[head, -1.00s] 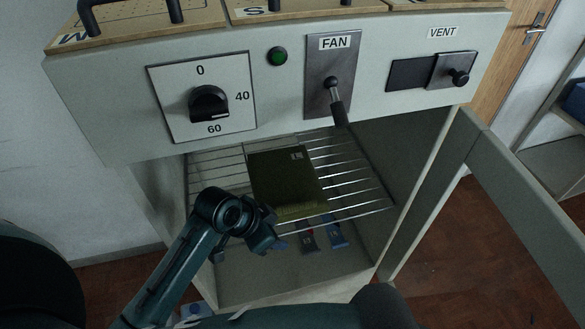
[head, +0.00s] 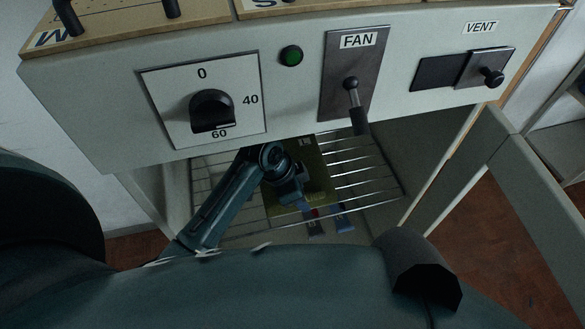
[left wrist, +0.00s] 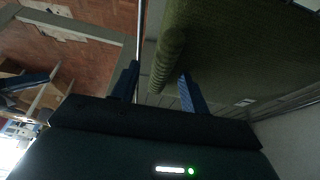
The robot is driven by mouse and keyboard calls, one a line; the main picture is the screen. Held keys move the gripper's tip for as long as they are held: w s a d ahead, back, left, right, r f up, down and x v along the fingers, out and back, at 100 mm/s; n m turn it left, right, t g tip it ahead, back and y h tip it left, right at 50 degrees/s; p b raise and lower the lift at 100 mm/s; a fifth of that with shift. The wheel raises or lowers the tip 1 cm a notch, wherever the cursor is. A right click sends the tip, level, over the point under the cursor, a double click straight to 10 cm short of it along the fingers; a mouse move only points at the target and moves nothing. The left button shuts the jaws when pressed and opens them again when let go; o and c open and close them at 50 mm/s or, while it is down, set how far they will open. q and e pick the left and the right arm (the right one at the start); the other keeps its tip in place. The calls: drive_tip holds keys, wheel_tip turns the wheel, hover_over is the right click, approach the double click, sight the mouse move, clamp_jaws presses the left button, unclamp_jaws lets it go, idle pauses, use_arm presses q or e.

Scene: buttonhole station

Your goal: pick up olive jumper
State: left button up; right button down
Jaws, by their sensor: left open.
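The olive jumper (head: 312,160) lies folded flat on the wire rack inside the open cabinet, with a small pale label at its far end. My left arm covers part of it in the head view. My left gripper (head: 290,192) is over the jumper's near left part. In the left wrist view, the jumper's green knit (left wrist: 235,45) fills the upper right. Its rounded edge lies between the lines of the two blue fingers of my left gripper (left wrist: 160,85), which are apart. I cannot tell whether they touch it. My right gripper is not seen.
The wire rack (head: 368,180) has bare bars right of the jumper. Small blue items (head: 343,217) show below it. The control panel (head: 295,95), with dial and fan lever (head: 355,105), overhangs the opening. The cabinet door (head: 460,175) stands open at the right.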

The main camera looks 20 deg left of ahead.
use_arm(q)
drive_tip(key=shift+c, duration=0.3)
clamp_jaws()
idle(0.4)
